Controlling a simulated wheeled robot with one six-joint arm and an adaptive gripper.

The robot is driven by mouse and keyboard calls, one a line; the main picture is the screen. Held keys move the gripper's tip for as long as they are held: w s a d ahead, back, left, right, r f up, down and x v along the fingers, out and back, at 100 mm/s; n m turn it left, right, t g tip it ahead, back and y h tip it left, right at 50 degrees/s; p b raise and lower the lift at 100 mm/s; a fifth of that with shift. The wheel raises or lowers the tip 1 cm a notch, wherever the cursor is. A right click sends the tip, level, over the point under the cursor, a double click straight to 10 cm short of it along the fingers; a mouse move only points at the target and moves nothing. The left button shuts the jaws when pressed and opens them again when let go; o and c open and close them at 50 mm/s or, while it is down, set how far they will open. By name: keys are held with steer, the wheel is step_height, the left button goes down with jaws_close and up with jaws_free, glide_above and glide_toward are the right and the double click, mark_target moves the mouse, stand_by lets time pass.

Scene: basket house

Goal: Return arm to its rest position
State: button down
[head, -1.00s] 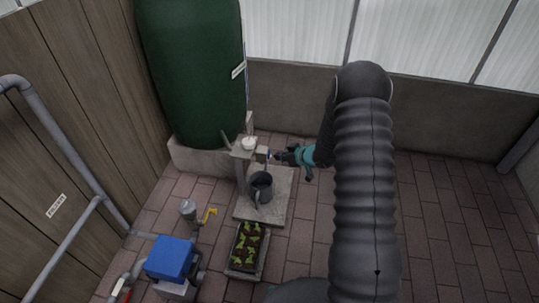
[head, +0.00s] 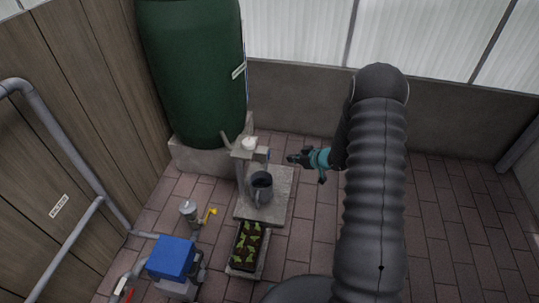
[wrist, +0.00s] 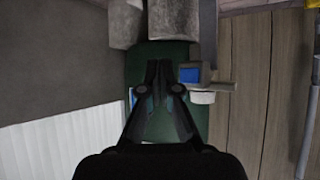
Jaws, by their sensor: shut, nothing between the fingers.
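My gripper (head: 292,158) is in the middle of the head view, to the right of the stand with the blue-ended tap (head: 262,154), with a gap between them. In the wrist view my gripper (wrist: 158,64) has its fingertips together and holds nothing. The blue part (wrist: 189,75) and a white round part (wrist: 203,98) show just right of the fingers there. My arm stretches from the lower right of the head view up and over to the gripper.
A dark watering can (head: 261,188) stands on a stone slab (head: 280,205). A green tank (head: 195,70) is behind left. The brick floor (head: 450,220) at right is clear.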

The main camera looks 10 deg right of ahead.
steer(key=s+d+f+m+g+h, duration=0.3)
steer(key=s+d+f+h, duration=0.25)
steer(key=d, duration=0.35)
steer(key=s+d+r+m+g+h, duration=0.1)
steer(key=s+d+r+h, duration=0.1)
steer(key=s+d+r, duration=0.15)
steer(key=s+a+r+m+g+h, duration=0.1)
steer(key=s+r+m+g+h, duration=0.15)
steer(key=s+r, duration=0.95)
steer(key=s+a+r+t+y, duration=0.1)
steer(key=s+a+r, duration=0.3)
steer(key=r, duration=0.5)
steer(key=s+a+r+m+t+y, duration=0.1)
steer(key=s+a+r, duration=0.4)
steer(key=s+r, duration=0.3)
steer(key=s+a+r+m+t+y, duration=0.1)
steer(key=s+a+r, duration=0.3)
steer(key=r, duration=0.5)
steer(key=shift+s+a+r+t, duration=0.3)
steer(key=shift+s+r+t, duration=0.15)
steer(key=shift+s, duration=0.7)
steer(key=shift+a, duration=0.1)
